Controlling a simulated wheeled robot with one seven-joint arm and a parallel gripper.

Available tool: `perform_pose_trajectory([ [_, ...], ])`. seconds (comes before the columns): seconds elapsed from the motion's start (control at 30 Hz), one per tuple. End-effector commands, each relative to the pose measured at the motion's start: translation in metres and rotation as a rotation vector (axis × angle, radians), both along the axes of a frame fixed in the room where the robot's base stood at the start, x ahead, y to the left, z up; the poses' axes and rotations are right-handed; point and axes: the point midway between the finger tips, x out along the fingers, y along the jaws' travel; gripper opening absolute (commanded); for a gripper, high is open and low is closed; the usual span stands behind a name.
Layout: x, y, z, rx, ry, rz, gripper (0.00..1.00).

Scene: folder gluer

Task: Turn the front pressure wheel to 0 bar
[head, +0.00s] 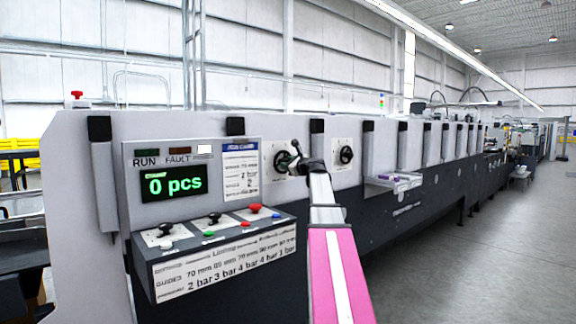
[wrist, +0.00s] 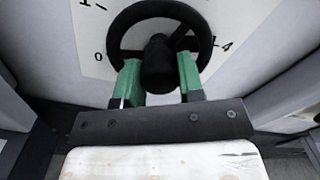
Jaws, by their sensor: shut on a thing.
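The pressure wheel at my gripper is a black ring on a white dial plate, nearest the control panel in the head view (head: 283,159). In the wrist view the wheel (wrist: 204,42) fills the top middle, with a spoke running to the upper right. Dial marks "0" at lower left, "1" at upper left and "4" at right show; other marks are hidden or out of frame. My gripper (wrist: 160,78) has its green fingers either side of the black central knob (wrist: 158,62) and is shut on it. In the head view my gripper (head: 303,165) partly covers the wheel.
A second wheel (head: 346,154) is on the machine to the right. The panel at left has a "0 pcs" display (head: 174,185) and a shelf of levers and buttons (head: 210,228). A small tray (head: 393,181) juts out farther right. Floor at right is clear.

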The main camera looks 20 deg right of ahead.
Motion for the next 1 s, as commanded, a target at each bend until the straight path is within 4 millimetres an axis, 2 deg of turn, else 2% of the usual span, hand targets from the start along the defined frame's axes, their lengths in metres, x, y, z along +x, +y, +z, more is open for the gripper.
perform_pose_trajectory([
  [1.0,-0.0003,-0.0004,0.0005,-0.865,-0.314,0.0,0.12],
])
